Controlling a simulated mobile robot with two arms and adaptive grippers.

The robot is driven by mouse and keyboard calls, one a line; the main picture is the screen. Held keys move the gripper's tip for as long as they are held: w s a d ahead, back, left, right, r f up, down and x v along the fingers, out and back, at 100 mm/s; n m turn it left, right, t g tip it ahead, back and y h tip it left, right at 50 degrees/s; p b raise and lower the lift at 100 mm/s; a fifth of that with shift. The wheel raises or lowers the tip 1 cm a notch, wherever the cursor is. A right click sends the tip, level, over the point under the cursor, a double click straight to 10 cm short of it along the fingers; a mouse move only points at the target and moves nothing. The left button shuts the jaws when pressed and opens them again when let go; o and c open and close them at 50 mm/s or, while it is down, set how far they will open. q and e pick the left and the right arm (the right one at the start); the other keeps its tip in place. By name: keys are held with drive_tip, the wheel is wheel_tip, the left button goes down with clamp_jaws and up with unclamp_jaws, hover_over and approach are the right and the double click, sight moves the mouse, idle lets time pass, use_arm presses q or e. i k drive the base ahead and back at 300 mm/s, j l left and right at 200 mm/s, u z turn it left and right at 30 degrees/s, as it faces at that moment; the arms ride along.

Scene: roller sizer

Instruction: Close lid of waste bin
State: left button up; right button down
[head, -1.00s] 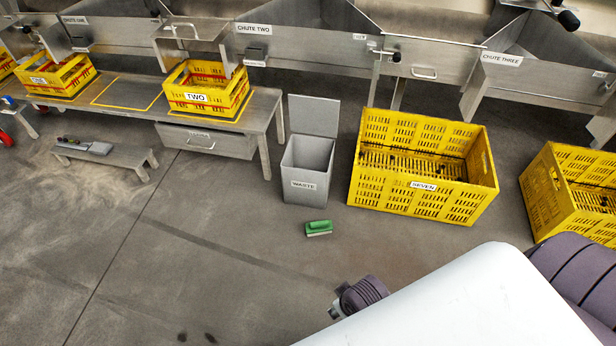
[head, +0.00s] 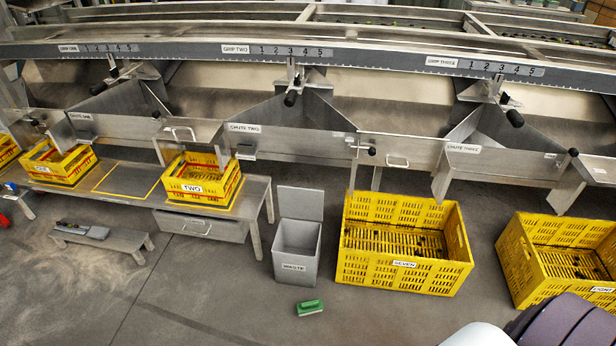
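The grey waste bin (head: 296,266), labelled WASTE, stands on the floor near the middle of the head view, between the metal bench and the large yellow crate. Its square lid (head: 300,203) stands upright at the back edge, so the bin is open. Neither gripper shows in the head view now. Only a white and dark purple part of my own body shows at the bottom right.
A green-topped brush or block (head: 310,307) lies on the floor in front of the bin. Yellow crate SEVEN (head: 404,265) stands close at the right. The metal bench (head: 255,200) is at the left, with a low stool (head: 110,240) before it. Front floor is largely clear.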

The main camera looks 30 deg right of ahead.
sight(294, 202)
drive_tip(key=i+l+u, duration=0.25)
drive_tip(key=l, duration=0.5)
drive_tip(key=i+l+u, duration=0.1)
drive_tip(key=l+u, duration=0.2)
drive_tip(key=l, duration=0.45)
drive_tip(key=l+u, duration=0.25)
drive_tip(key=l, duration=0.55)
drive_tip(key=i, duration=0.05)
